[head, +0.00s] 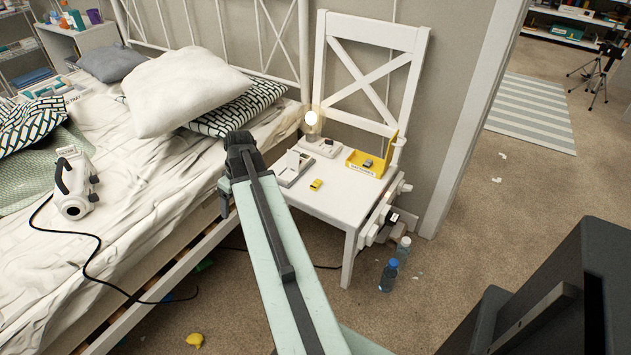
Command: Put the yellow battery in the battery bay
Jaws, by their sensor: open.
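The yellow battery (316,185) lies on the white chair seat (335,205), near its front left. Behind it to the left is a small grey-white device (295,168) with a raised lid, which may hold the battery bay; its inside is too small to make out. My gripper (224,198) hangs at the far end of my pale green arm, left of the chair and in front of the bed edge. It is open and apart from the battery; its fingertips are mostly hidden by my arm's dark end.
A yellow labelled box (368,163) with a dark item in it stands at the seat's back right. A lit bulb on a white base (320,146) is at the back. Bottles (388,276) stand on the floor beside the chair. The bed (130,215) fills the left.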

